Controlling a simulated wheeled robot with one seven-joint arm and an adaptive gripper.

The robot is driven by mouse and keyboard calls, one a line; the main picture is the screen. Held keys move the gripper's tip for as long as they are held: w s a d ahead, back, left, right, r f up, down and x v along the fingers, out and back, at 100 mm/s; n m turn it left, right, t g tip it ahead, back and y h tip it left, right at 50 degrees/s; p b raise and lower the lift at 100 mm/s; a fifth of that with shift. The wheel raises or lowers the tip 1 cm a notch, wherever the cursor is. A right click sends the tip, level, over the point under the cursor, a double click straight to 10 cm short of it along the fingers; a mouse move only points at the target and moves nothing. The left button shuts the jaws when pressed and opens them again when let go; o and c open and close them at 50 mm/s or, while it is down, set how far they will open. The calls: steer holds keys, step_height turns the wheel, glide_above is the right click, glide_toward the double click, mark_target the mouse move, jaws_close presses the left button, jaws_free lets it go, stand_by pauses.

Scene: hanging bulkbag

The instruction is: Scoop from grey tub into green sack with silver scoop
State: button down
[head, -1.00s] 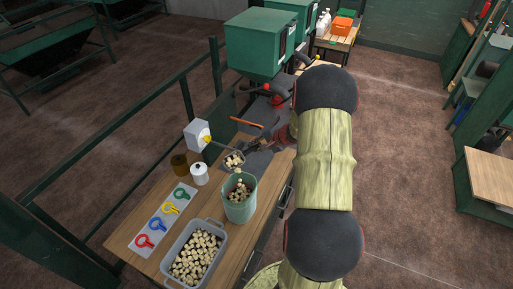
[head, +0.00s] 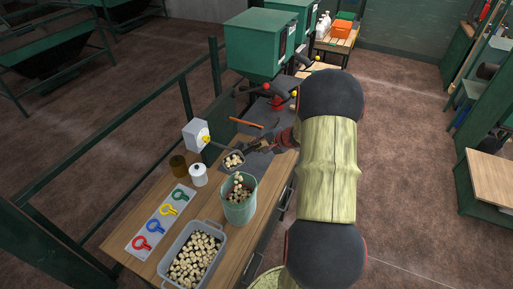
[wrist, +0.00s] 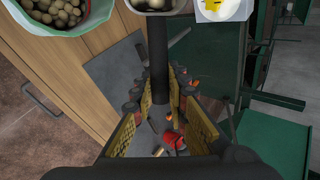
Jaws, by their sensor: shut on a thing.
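The grey tub (head: 220,232) stands at the front of the wooden bench, with many pale chunks in it. The green sack (head: 239,211) stands open behind it to the right, with pale chunks inside; its rim shows at top left in the wrist view (wrist: 72,31). My gripper (head: 268,144) is shut on the handle of the silver scoop (head: 234,167), which also runs up the middle of the wrist view (wrist: 157,48). The scoop holds several pale chunks just behind the sack's rim. In the wrist view the scoop's bowl is cut off at the top edge.
A white canister (head: 198,175), a brown jar (head: 178,165) and a board with coloured keys (head: 161,221) lie left of the sack. A grey box with a yellow knob (head: 195,135) is near the scoop. Green hoppers (head: 254,45) stand behind.

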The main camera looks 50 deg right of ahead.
steer(key=shift+s+t+b, duration=0.15)
steer(key=shift+t+b, duration=0.65)
steer(key=shift+b, duration=1.25)
steer(key=shift+s+f+t+b, duration=0.15)
steer(key=shift+t+b, duration=0.55)
steer(key=shift+b, duration=0.75)
steer(key=shift+s+t+b, duration=0.1)
steer(key=shift+t+b, duration=0.6)
steer(key=shift+b, duration=0.75)
steer(key=shift+s+f+n+t+b, duration=0.2)
steer(key=shift+t+b, duration=0.5)
steer(key=shift+b, duration=2.25)
steer(key=shift+s+f+n+t+b, duration=0.15)
steer(key=shift+t+b, duration=0.55)
steer(key=shift+b, duration=2.2)
